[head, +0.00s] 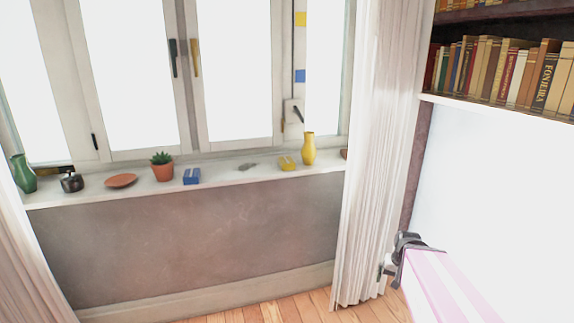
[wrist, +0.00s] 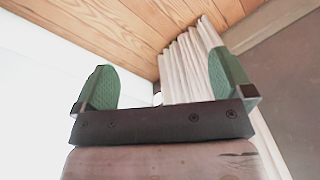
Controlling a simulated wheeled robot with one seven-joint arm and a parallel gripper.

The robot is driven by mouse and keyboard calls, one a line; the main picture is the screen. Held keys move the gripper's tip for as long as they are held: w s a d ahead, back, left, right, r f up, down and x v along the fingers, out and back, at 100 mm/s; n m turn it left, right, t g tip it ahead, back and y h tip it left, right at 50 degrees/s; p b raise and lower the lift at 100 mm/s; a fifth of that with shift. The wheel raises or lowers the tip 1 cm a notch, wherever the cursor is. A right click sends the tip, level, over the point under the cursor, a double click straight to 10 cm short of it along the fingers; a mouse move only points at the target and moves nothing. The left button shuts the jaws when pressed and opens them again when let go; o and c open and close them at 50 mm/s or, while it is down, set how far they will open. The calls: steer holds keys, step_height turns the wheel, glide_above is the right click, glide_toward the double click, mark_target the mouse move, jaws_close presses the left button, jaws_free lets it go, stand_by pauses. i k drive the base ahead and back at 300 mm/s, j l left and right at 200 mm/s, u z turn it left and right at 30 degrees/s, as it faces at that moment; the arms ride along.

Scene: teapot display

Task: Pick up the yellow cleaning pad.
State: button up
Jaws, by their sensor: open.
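The yellow cleaning pad (head: 287,163) appears as a small yellow block on the window sill, toward its right end in the head view. It sits just left of a yellow vase (head: 308,148). My gripper (wrist: 163,88) shows in the wrist view, with two green fingers wide apart and nothing between them. The pad does not show in the wrist view.
The sill (head: 225,172) also holds a blue block (head: 191,176), a potted plant (head: 162,167), a terracotta dish (head: 121,181), a dark pot (head: 71,182) and a green vase (head: 23,173). A white curtain (head: 378,150) hangs right of the sill. Bookshelves (head: 500,104) are at right.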

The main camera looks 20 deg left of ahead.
mark_target(285, 163)
steer(key=i+u, duration=0.15)
steer(key=u, duration=0.3)
steer(key=i+l+u, duration=0.15)
steer(key=u, duration=0.25)
steer(key=i+l+u, duration=0.1)
steer(key=u, duration=0.35)
steer(key=l, duration=0.1)
